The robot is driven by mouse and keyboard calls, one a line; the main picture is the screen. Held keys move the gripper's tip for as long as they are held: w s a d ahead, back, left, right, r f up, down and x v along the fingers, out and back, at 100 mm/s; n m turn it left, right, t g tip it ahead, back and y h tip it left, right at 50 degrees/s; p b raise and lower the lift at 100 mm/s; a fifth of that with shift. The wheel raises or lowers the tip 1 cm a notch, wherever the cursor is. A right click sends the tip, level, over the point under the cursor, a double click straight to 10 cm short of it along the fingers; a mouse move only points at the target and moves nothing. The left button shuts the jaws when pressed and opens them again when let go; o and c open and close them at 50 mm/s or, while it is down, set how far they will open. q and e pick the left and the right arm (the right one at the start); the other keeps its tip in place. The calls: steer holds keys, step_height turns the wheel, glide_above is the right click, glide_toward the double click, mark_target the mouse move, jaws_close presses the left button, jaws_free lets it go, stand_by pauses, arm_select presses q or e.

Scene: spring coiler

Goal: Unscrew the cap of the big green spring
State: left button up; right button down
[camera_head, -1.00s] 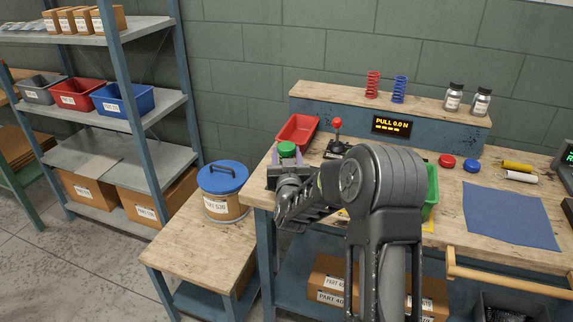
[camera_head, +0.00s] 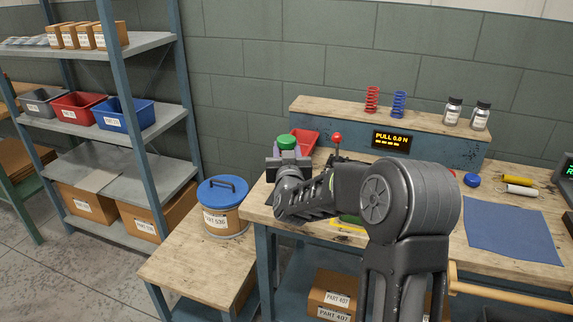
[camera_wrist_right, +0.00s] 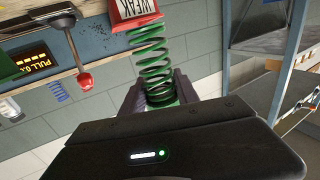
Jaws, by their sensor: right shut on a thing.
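The big green spring (camera_wrist_right: 153,65) shows in the right wrist view as a row of open green coils, one end beside a red surface marked WEAK and the other between my fingers. Its green cap (camera_head: 287,142) shows in the head view just above my right gripper (camera_head: 288,157). The right wrist view shows my right gripper (camera_wrist_right: 161,97) shut at the cap end, a dark finger on each side. The gripper body hides part of the cap. The coils are hidden in the head view. My left gripper is not in view.
A red tray (camera_head: 310,140) and a red-knobbed lever (camera_head: 337,140) stand close behind. A display (camera_head: 391,140) reads PULL 0.0 N. Small red (camera_head: 372,99) and blue (camera_head: 398,104) springs stand on the back ledge. A blue-lidded drum (camera_head: 222,205) stands left. A blue mat (camera_head: 512,233) lies right.

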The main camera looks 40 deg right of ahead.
mark_target(286, 138)
step_height(286, 138, up, 3)
steer(key=shift+r, duration=0.15)
stand_by(0.4)
steer(key=c, duration=1.4)
jaws_free()
jaws_close()
